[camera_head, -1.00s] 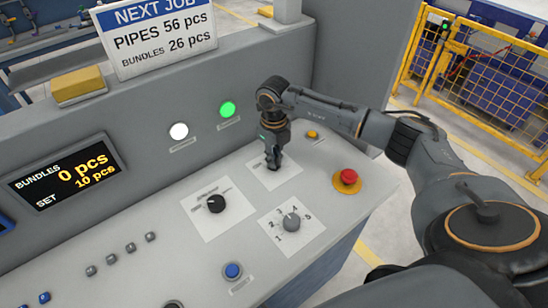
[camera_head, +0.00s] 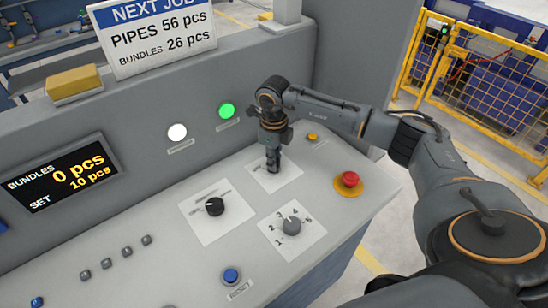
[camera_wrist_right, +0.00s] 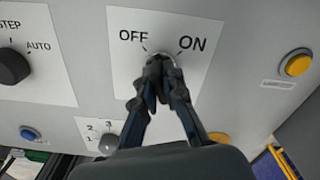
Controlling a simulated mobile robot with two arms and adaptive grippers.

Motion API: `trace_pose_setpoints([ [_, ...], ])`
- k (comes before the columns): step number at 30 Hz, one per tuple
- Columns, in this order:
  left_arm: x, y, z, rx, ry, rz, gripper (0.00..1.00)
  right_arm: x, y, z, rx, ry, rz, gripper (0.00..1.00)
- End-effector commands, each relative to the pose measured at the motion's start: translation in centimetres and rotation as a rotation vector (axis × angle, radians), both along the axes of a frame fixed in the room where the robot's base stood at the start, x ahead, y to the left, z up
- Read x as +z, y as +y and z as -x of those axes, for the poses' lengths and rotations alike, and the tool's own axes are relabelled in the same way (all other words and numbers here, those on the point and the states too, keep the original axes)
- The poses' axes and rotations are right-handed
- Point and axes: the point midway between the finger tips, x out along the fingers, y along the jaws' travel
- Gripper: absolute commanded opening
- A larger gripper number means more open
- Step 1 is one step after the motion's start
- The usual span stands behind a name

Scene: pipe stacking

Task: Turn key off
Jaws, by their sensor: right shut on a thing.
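My right gripper (camera_head: 272,167) points down at the key switch plate (camera_head: 290,172) on the sloped control panel. In the right wrist view the gripper (camera_wrist_right: 158,68) is shut at the key switch (camera_wrist_right: 163,57), between the OFF and ON labels on the white plate (camera_wrist_right: 128,62). The fingers cover most of the key, so its exact angle is hard to tell. A green lamp (camera_head: 226,111) and a white lamp (camera_head: 177,132) are lit on the upright face. My left gripper is not in view.
Close by are a black selector knob (camera_head: 215,206), a grey numbered knob (camera_head: 291,226), a red emergency button (camera_head: 349,179) and a small yellow button (camera_head: 313,138). A blue button (camera_head: 231,274) sits nearer the front. A display (camera_head: 62,172) reads 0 pcs.

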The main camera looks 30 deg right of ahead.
Motion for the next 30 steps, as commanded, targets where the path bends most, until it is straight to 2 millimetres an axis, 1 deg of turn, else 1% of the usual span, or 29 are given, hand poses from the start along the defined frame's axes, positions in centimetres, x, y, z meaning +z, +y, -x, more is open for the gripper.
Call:
trace_pose_setpoints([
  [2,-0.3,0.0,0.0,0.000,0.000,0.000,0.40,-0.2,0.0,0.0,0.027,0.001,0.000,0.00],
  [6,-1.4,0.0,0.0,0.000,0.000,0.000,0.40,-0.3,0.0,0.0,0.174,-0.001,0.001,0.00],
  [9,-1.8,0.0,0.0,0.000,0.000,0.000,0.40,-0.2,0.0,0.0,0.264,0.001,0.000,0.00],
  [12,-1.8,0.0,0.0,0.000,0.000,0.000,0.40,-0.1,0.0,0.0,0.301,0.002,0.001,0.00],
  [17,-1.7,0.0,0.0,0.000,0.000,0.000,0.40,0.0,0.0,0.1,0.301,0.002,0.000,0.00],
  [18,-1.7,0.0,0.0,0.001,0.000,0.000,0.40,0.0,0.0,0.1,0.300,0.002,0.000,0.12],
  [20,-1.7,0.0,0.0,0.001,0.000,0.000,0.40,0.0,0.0,0.1,0.300,0.002,0.000,0.24],
  [21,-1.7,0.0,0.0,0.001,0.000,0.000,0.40,0.0,0.0,0.0,0.299,0.002,0.000,0.32],
  [22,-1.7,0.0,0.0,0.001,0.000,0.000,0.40,0.0,0.0,0.0,0.299,0.002,0.000,0.38],
  [23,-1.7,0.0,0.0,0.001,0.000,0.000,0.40,0.0,0.0,0.0,0.299,0.001,0.000,0.41],
  [30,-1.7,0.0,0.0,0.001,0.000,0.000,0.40,0.0,0.0,0.0,0.297,0.001,0.000,0.41],
])
